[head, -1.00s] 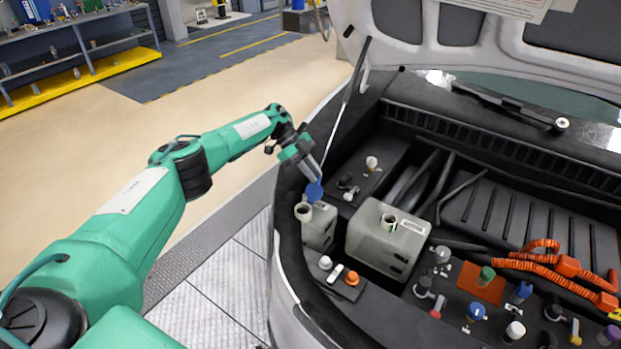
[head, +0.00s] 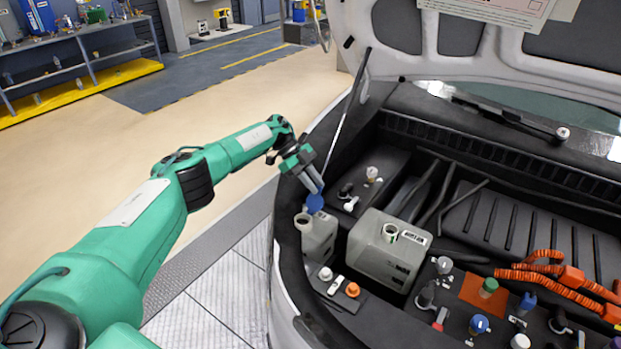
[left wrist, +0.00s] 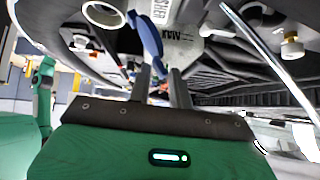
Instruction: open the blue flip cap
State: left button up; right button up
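The blue flip cap (head: 315,203) stands raised beside the open round neck (head: 303,220) of the small pale reservoir (head: 320,238) at the left edge of the engine bay. In the left wrist view the blue cap (left wrist: 147,40) shows nearly edge-on, tilted up, with the neck's open ring (left wrist: 103,14) to its left. My left gripper (head: 319,187) is just above and behind the cap. Its two fingers (left wrist: 160,72) are apart, with the cap's lower end close to their tips; I cannot tell whether they touch. My right gripper is not in view.
A larger pale tank (head: 384,255) stands right of the reservoir. An orange cap (head: 352,290) and several other caps lie in front. A thin prop rod (head: 345,125) rises behind my left gripper to the raised hood. The floor at left is clear.

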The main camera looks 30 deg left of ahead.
pick_arm(q)
jog(key=s+b+v, duration=0.1)
jog(key=b+v, duration=0.8)
jog(key=v, duration=0.4)
jog(key=shift+w+a+r, duration=0.25)
jog(key=shift+w+r, duration=0.05)
jog(key=shift+w, duration=0.15)
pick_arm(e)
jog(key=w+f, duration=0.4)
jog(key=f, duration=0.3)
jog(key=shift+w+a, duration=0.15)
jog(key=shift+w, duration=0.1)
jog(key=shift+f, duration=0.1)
